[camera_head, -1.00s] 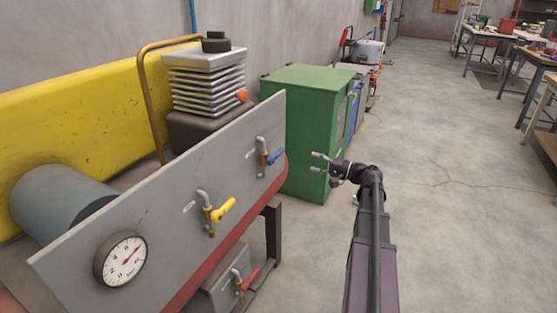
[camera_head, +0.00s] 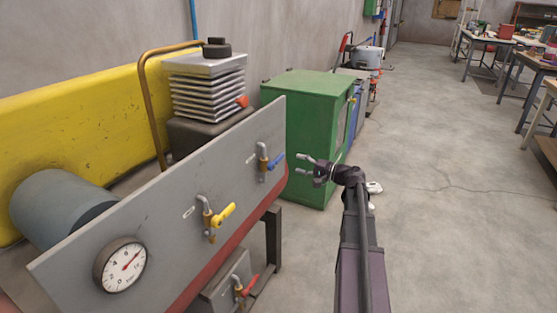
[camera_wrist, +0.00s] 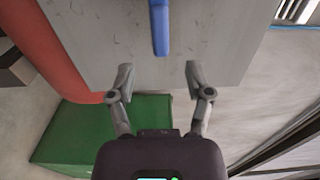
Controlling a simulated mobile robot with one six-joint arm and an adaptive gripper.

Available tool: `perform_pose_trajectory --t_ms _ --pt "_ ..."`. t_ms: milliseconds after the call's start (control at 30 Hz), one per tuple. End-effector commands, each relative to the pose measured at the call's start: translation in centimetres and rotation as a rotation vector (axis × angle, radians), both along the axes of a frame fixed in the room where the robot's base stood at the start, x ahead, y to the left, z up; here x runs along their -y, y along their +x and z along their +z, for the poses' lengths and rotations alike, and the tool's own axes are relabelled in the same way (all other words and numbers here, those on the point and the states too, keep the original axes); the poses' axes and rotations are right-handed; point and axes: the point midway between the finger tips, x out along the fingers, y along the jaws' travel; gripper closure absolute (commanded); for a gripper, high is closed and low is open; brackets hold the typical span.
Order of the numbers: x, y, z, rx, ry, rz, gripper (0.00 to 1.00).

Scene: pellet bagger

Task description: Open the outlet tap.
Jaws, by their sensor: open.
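A grey panel (camera_head: 140,205) carries a tap with a blue lever (camera_head: 277,161) at its far right end and a tap with a yellow lever (camera_head: 223,215) near its middle. A third tap with a red lever (camera_head: 251,285) sits lower down, under the panel. No readable label tells which is the outlet tap. My gripper (camera_head: 299,164) is open and empty, just right of the blue lever and apart from it. In the wrist view the blue lever (camera_wrist: 160,27) shows at the top, ahead of my open fingers (camera_wrist: 159,78) and roughly centred between them.
A round gauge (camera_head: 121,265) is on the panel's near end. A green cabinet (camera_head: 305,110) stands behind my gripper. The floor (camera_head: 450,210) to the right is clear; workbenches stand at the far right.

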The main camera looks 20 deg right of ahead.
Motion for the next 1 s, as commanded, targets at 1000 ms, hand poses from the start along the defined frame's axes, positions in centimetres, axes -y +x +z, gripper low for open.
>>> perform_pose_trajectory --t_ms 1000 --pt "-5.1 6.6 0.0 0.0 0.0 0.0 0.34"
